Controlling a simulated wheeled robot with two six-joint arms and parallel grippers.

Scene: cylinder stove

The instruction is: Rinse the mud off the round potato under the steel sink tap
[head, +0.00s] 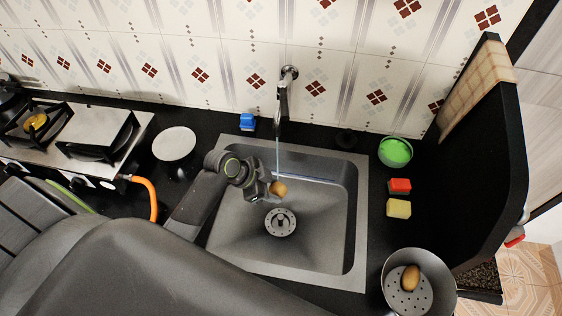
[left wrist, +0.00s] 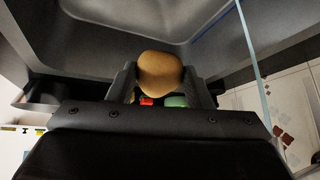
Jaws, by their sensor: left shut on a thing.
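The round potato (head: 280,188) is light brown and held by my left gripper (head: 270,189) over the steel sink (head: 240,225). In the left wrist view the potato (left wrist: 160,75) sits between the two fingers, its visible side plain tan with no clear mud. The steel tap (head: 282,98) on the back wall is running. A thin stream of water (head: 278,155) falls from it just behind or beside the potato in the head view. In the left wrist view the stream (left wrist: 252,65) passes to the right of the potato, apart from it in the picture. My right gripper is not seen.
A colander (head: 391,298) with another potato (head: 411,277) stands at the front right. A white plate (head: 174,143), a blue item (head: 247,121) and the stove (head: 100,130) are left.

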